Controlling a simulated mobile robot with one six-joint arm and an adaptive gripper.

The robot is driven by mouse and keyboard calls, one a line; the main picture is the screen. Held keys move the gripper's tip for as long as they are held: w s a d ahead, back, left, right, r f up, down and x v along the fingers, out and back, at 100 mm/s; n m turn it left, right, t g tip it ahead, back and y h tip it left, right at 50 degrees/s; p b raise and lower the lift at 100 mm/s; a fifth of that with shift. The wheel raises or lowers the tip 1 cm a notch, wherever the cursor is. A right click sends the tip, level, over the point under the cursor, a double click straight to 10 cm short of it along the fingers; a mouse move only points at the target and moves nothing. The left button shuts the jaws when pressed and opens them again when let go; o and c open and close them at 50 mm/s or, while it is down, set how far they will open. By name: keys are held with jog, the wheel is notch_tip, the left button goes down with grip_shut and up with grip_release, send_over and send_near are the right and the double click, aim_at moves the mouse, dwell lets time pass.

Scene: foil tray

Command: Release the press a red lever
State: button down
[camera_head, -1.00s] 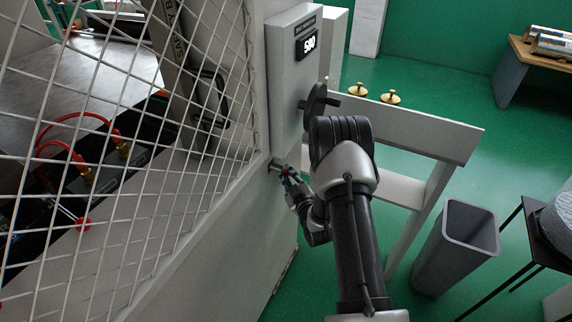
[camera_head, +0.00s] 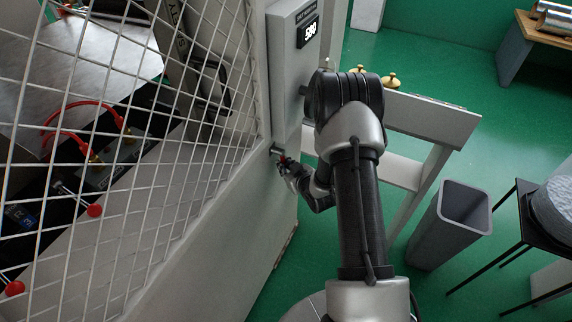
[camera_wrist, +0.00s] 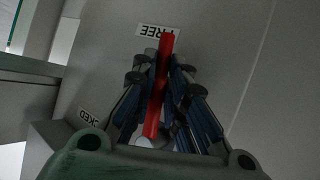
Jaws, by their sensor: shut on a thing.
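The red lever (camera_wrist: 160,85) shows in the wrist view as a long red bar between my fingers, its tip towards a white label reading "FREE" (camera_wrist: 158,32). My gripper (camera_wrist: 164,72) is shut on the lever, with a finger on each side of it. A second label ending in "KED" (camera_wrist: 89,118) is partly cut off at the lower left of the wrist view. In the head view, my gripper (camera_head: 284,163) is small, at the foot of the grey panel on the press, and only a bit of red shows there.
The grey panel (camera_head: 287,85) has a display reading about 580. A white wire guard (camera_head: 130,170) stands to the left. A white bench (camera_head: 430,115) with brass knobs, a grey bin (camera_head: 452,225) and a black-framed table (camera_head: 530,225) stand to the right.

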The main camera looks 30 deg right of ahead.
jog(key=shift+f, duration=0.1)
jog(key=c, duration=1.9)
grip_release()
jog(key=v, duration=1.2)
